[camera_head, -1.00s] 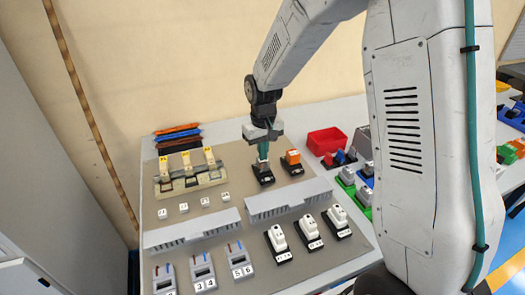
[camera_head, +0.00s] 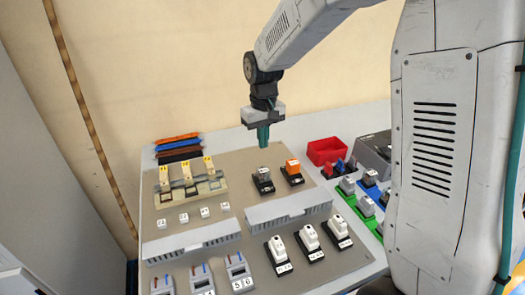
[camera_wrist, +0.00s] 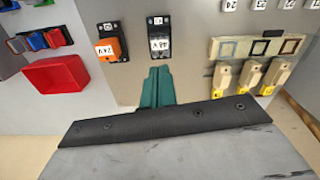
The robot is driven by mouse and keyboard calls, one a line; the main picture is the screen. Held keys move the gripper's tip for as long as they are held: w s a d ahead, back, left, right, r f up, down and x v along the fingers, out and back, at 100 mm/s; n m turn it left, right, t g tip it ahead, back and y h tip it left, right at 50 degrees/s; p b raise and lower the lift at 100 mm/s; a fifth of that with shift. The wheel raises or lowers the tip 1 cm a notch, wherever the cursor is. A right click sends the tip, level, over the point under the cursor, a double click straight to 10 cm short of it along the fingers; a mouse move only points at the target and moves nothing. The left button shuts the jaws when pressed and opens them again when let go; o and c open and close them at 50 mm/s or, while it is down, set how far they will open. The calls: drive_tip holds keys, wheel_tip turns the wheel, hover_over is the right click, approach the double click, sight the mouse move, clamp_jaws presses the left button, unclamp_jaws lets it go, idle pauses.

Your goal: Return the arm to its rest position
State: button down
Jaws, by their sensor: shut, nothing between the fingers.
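My gripper (camera_head: 263,135) hangs above the back part of the grey-beige board (camera_head: 224,160), pointing down. Its green fingers are together with nothing between them; they also show in the wrist view (camera_wrist: 157,88). A grey-topped black switch block (camera_head: 263,180) stands on the board below and in front of the fingers, apart from them. An orange-topped block (camera_head: 293,172) stands to its right. In the wrist view the grey-topped block (camera_wrist: 160,36) and the orange-topped block (camera_wrist: 110,47) lie beyond the fingertips.
A red bin (camera_head: 325,150) stands at the back right. Beige breakers (camera_head: 190,185) stand at the left of the board. Grey slotted ducts (camera_head: 288,208) cross it, with white-topped blocks (camera_head: 308,238) in front. Free space surrounds my raised gripper.

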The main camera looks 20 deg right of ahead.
drive_tip(key=s+d+r, duration=0.1)
drive_tip(key=s+r, duration=0.2)
drive_tip(key=s, duration=0.7)
drive_tip(key=s+d+r+m+t, duration=0.1)
drive_tip(key=s+r, duration=0.3)
drive_tip(key=s, duration=0.7)
drive_tip(key=s+d+r, duration=0.1)
drive_tip(key=s+r, duration=0.2)
drive_tip(key=s, duration=0.8)
drive_tip(key=shift+r+m, duration=0.3)
drive_tip(key=shift+r, duration=0.1)
